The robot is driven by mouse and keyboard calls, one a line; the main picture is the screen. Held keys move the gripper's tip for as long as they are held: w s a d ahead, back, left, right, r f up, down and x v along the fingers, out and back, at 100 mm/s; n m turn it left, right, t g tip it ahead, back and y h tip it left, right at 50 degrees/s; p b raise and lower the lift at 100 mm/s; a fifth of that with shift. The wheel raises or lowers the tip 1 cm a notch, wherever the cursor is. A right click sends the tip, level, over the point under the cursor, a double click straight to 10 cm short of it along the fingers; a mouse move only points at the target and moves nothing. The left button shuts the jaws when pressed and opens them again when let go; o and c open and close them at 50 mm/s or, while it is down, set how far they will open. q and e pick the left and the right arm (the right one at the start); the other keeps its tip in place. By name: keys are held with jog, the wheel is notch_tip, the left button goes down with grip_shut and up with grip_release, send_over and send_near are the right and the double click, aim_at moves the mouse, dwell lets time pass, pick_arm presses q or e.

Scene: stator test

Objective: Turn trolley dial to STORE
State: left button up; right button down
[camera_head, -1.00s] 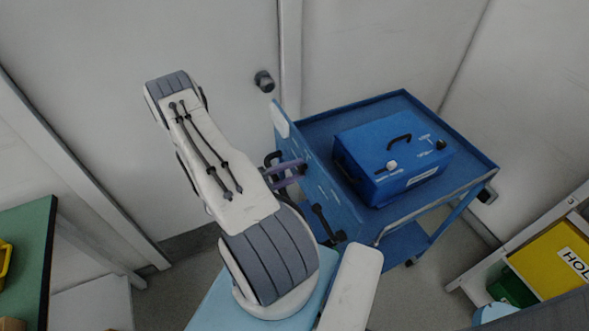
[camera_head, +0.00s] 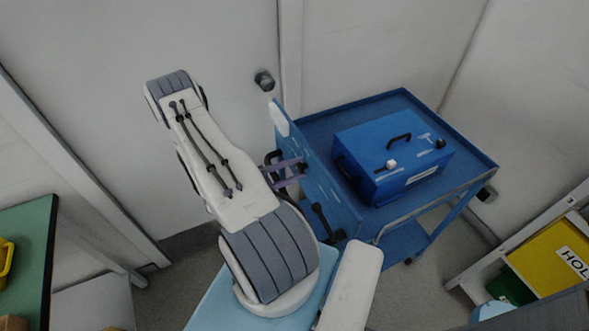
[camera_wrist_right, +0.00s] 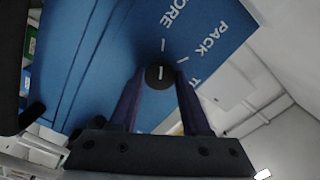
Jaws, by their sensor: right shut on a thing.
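The blue trolley (camera_head: 345,115) stands right of centre in the head view, with an upright blue panel (camera_head: 325,185) on its left side. My right gripper (camera_head: 303,166) reaches this panel with its purple fingers. In the right wrist view my right gripper (camera_wrist_right: 159,85) is shut on the round black dial (camera_wrist_right: 159,72). The dial's white line points up toward the tick by the partly cut-off lettering "ORE". The PACK label and its tick lie to the right, and a third label is partly hidden. My left gripper is not in view.
A blue box (camera_head: 390,150) with a black handle sits on the trolley top. A black door knob (camera_head: 264,80) is on the wall behind. A green-topped table (camera_head: 30,240) is at the left, and a shelf with a yellow bin (camera_head: 550,258) at the right.

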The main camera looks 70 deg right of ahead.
jog(key=shift+c, duration=2)
grip_release()
jog(key=b+v, duration=0.3)
jog(key=v, duration=0.7)
jog(key=shift+a, duration=0.25)
jog(key=shift+w, duration=0.15)
